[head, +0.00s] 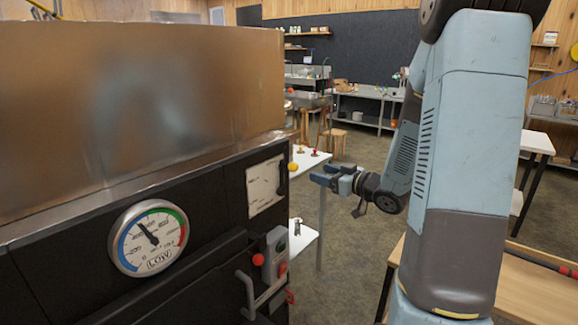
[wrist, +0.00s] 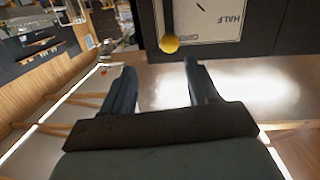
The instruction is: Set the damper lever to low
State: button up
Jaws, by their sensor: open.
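The damper lever is a dark bar with a yellow ball knob (wrist: 168,43) in the wrist view. It stands in front of a white label plate (wrist: 213,22) with "HALF" printed near one edge; other lettering is too small to read surely. In the head view the plate (head: 266,184) is on the evaporator's black front, with the yellow knob (head: 293,167) sticking out at its right. My gripper (head: 321,174) is open and empty, right of the knob and apart from it. In the wrist view the knob shows just beyond and between the open fingertips (wrist: 159,66).
A round gauge (head: 149,238) marked "LOW" is on the evaporator front (head: 210,200). A grey box with red buttons (head: 275,255) and a grey handle (head: 247,295) project below the plate. A white table (head: 308,160) stands behind my gripper.

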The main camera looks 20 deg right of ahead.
aim_at(289, 165)
jog(key=shift+y, duration=0.9)
jog(key=x, duration=1.3)
jog(key=shift+a+f, duration=0.25)
jog(key=shift+a, duration=0.05)
grip_shut()
jog(key=shift+d, duration=0.1)
